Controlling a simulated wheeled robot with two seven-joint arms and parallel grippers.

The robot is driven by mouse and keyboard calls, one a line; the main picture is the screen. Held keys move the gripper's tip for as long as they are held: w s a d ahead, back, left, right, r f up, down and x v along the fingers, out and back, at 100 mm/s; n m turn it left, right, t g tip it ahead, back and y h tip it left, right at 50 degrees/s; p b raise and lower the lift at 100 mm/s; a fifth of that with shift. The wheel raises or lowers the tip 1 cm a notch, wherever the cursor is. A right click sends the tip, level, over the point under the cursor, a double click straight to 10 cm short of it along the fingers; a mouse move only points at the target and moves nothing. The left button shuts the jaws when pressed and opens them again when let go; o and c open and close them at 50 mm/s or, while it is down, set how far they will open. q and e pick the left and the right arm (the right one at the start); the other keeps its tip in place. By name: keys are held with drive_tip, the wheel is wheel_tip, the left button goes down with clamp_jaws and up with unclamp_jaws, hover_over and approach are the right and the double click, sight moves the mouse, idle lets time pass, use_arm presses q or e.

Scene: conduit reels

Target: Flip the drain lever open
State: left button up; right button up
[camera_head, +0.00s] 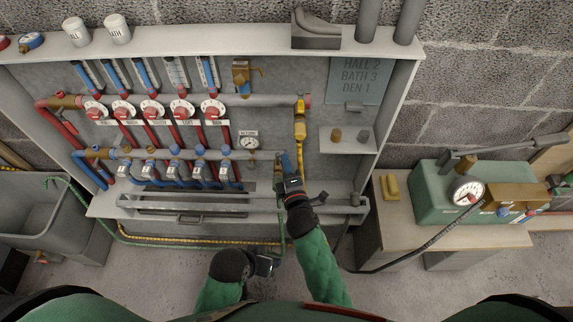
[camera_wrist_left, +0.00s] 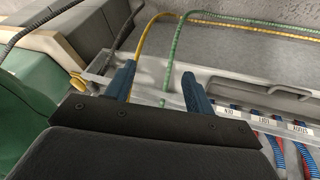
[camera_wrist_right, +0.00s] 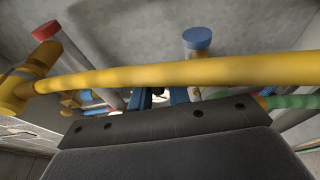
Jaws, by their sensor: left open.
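The drain lever itself I cannot make out; my right gripper covers the right end of the lower pipe (camera_head: 235,155). My right gripper (camera_head: 284,160) is at that end, its blue fingers pointing up the panel. In the right wrist view, the pipe's blue end cap (camera_wrist_right: 197,39) shows above the fingers. A yellow hose (camera_wrist_right: 190,73) crosses in front of the fingers and partly hides them, so what lies between them is unclear. My left gripper (camera_head: 272,263) is low in front of the cabinet. In the left wrist view its fingers (camera_wrist_left: 158,85) are apart and empty.
A brass valve (camera_head: 300,120) with the yellow hose hangs close above my right gripper. A grey rail (camera_head: 240,205) runs below the pipes. A green pump box (camera_head: 430,195) stands on a bench to the right, and a grey sink (camera_head: 30,210) to the left.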

drive_tip(key=shift+o, duration=1.1)
